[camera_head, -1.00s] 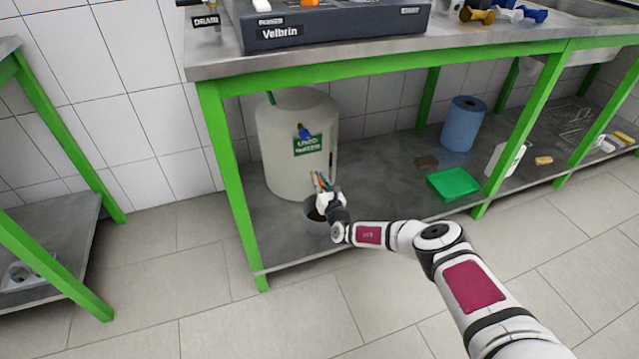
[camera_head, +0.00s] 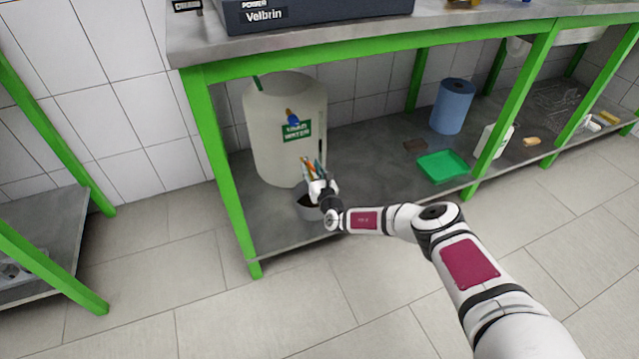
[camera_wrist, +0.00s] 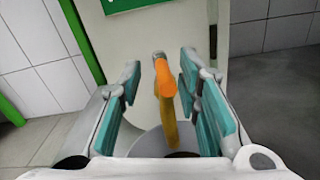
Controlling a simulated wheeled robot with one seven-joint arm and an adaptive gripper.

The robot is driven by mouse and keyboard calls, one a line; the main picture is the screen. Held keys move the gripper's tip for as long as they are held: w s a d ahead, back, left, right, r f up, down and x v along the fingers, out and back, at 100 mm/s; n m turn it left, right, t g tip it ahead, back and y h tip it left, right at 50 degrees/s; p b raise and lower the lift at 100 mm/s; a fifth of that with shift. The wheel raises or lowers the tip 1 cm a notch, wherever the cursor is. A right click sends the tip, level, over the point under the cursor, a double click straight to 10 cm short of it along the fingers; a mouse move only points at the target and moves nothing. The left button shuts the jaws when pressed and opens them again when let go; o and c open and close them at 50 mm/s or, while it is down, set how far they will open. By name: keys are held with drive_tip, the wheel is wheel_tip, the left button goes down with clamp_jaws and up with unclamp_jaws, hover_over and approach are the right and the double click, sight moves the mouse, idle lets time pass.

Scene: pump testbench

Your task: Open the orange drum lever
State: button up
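The orange lever (camera_wrist: 165,84) sits on the lower front of the pale drum (camera_wrist: 245,32) in the wrist view. In the head view the drum (camera_head: 268,125) stands on the lower shelf, with a green label and a blue valve higher up. My gripper (camera_wrist: 168,85) is open, its teal-padded fingers on either side of the lever and apart from it. In the head view my gripper (camera_head: 314,167) is small in front of the drum and covers most of the lever. A yellow-brown strip hangs below the lever, over a grey bucket (camera_wrist: 148,142).
The grey bucket (camera_head: 306,205) stands on the shelf below my gripper. Green bench legs (camera_head: 220,175) frame the shelf. A green tray (camera_head: 443,167), a blue roll (camera_head: 452,107) and a white bottle (camera_head: 492,142) are farther right. The shelf between is mostly clear.

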drive_tip(key=v, duration=1)
drive_tip(key=shift+s+d, duration=0.3)
